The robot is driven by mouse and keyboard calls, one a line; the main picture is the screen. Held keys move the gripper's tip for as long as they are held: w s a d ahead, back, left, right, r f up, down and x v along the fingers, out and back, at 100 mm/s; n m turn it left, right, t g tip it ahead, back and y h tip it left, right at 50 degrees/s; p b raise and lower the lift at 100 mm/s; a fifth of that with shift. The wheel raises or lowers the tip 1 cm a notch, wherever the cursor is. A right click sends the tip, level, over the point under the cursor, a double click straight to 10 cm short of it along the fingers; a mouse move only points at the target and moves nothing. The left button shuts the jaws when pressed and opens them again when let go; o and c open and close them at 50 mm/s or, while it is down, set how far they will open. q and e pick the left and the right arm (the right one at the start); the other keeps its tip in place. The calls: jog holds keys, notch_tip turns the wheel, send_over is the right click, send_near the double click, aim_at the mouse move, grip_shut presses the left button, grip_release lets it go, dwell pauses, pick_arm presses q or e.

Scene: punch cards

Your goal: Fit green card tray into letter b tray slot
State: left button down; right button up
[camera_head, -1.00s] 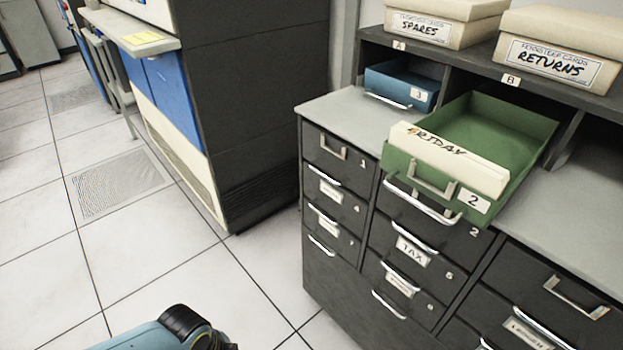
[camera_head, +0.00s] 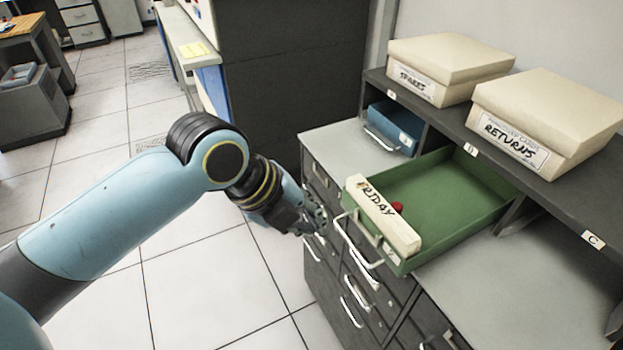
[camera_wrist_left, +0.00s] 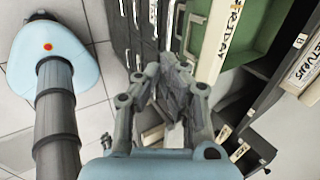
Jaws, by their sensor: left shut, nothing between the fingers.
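The green card tray (camera_head: 455,205) rests on the grey cabinet top, its front end jutting past the front edge. It lies at an angle, its far end at the opening of the letter B slot, marked by the B label (camera_head: 470,149). I cannot tell how far it reaches inside. A cream card block marked FRIDAY (camera_head: 383,216) stands at its front, with a small red thing behind it. My left gripper (camera_head: 318,222) is shut and empty, just left of the tray's front handle. The tray also shows in the left wrist view (camera_wrist_left: 262,28), beside my fingers (camera_wrist_left: 180,108).
A blue tray (camera_head: 393,127) sits in the slot left of B. Cream boxes marked SPARES (camera_head: 440,65) and RETURNS (camera_head: 550,115) stand on the shelf top. Drawers with metal handles lie below. The cabinet top (camera_head: 520,260) right of the tray is clear.

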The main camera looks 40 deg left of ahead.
pick_arm(q)
jog(key=b+x, duration=0.7)
jog(key=x, duration=0.3)
jog(key=shift+w+d+b, duration=0.2)
jog(key=shift+b, duration=0.15)
jog(key=shift+w+f, duration=0.1)
